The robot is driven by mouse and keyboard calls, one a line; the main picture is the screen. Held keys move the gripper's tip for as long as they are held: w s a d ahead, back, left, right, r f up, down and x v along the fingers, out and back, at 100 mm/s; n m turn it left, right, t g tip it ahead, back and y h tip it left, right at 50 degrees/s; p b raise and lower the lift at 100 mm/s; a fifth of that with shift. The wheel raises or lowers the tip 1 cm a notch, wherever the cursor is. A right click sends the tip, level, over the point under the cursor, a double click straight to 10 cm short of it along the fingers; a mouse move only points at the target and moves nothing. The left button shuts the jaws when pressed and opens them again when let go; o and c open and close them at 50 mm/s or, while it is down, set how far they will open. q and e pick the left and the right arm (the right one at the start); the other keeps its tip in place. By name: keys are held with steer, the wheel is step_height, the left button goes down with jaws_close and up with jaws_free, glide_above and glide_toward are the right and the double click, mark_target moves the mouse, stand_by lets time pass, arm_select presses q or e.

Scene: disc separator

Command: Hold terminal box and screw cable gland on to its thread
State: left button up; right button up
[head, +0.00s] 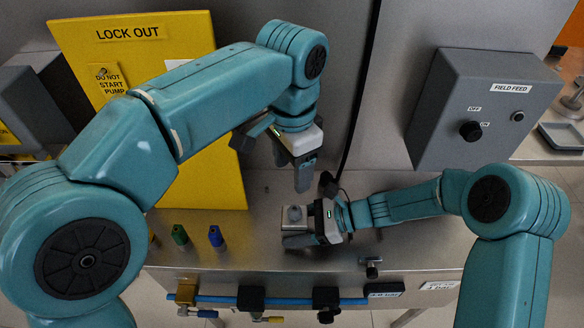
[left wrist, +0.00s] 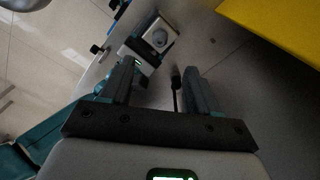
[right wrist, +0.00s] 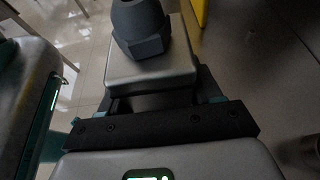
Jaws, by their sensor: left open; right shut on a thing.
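The terminal box (head: 292,224) is a small light-grey block above the steel bench in the head view. My right gripper (head: 310,225) is shut on its sides; the box also fills the gap between its fingers in the right wrist view (right wrist: 150,75). A dark grey cable gland (right wrist: 140,28), hexagonal with a domed top, sits on the box's face. How far it is threaded cannot be told. My left gripper (head: 303,176) is open, pointing down just above the box.
A black cable (head: 350,140) hangs behind the grippers, its dark end (head: 328,184) near the box. A green plug (head: 180,235) and a blue plug (head: 215,236) stand on the bench. A yellow lock-out board (head: 135,75) and a grey switch box (head: 483,110) stand behind.

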mark_target(298, 210)
arm_select(q)
step_height(298, 210, up, 3)
stand_by(0.3)
steer(key=f+n, duration=0.5)
steer(key=n, duration=0.3)
steer(key=f+n, duration=0.5)
steer(key=n, duration=0.4)
steer(key=d+f+n, duration=0.1)
steer(key=f+n, duration=0.4)
steer(key=n, duration=0.3)
steer(key=shift+d+f, duration=0.1)
steer(key=shift+f, duration=0.15)
